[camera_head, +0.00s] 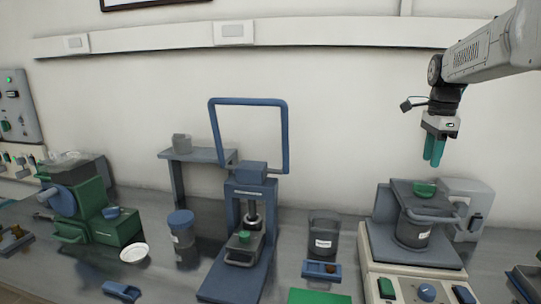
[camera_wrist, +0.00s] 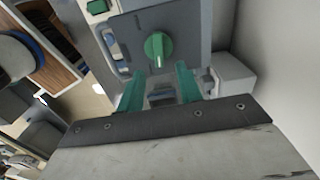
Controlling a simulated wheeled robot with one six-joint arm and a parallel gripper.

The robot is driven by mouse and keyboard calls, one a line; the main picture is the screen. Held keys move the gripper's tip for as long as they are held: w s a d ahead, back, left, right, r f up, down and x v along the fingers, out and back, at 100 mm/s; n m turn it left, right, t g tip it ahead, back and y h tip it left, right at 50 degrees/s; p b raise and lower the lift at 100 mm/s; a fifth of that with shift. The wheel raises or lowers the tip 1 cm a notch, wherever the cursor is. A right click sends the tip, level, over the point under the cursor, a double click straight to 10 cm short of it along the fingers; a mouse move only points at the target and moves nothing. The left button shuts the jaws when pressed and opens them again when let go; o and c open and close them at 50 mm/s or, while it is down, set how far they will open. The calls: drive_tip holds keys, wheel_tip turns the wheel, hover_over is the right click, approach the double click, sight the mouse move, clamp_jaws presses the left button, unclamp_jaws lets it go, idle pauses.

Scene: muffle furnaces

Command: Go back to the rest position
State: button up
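My gripper (camera_head: 434,148) hangs from my arm at the upper right of the head view, its teal fingers pointing down. It is in the air above a grey device with a green knob (camera_head: 424,188) on its lid, clear of it. In the wrist view my gripper (camera_wrist: 160,88) shows two teal fingers apart with nothing held between them. The green knob (camera_wrist: 158,48) lies beyond the fingertips on the dark grey lid (camera_wrist: 185,28).
A blue press frame (camera_head: 284,140) stands mid-bench, with a green machine (camera_head: 90,215) to the left. A blue-lidded jar (camera_head: 181,222) and a clear container (camera_head: 323,240) stand on either side of the press. The wall behind is mostly bare, with a white rail (camera_head: 330,32).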

drive_tip(key=s+f+n, duration=0.1)
drive_tip(key=n, duration=0.1)
drive_tip(key=s+a+f+n, duration=0.1)
drive_tip(key=s+f, duration=0.1)
drive_tip(key=shift+a+f+n+g, duration=0.2)
drive_tip(key=shift+n+g, duration=0.1)
drive_tip(key=shift+n, duration=0.1)
drive_tip(key=s+a+f+n, duration=0.1)
drive_tip(key=s+a+n, duration=0.4)
drive_tip(key=s, duration=0.5)
drive_tip(key=s+a+f+n+t, duration=0.1)
drive_tip(key=s+a+f+n, duration=0.1)
drive_tip(key=s+a+n, duration=0.4)
drive_tip(key=s+a+f+n+t, duration=0.1)
drive_tip(key=s+a+n, duration=0.5)
drive_tip(key=s, duration=1)
drive_tip(key=shift+a+f, duration=0.55)
drive_tip(key=shift+a, duration=0.1)
drive_tip(key=shift+s, duration=0.1)
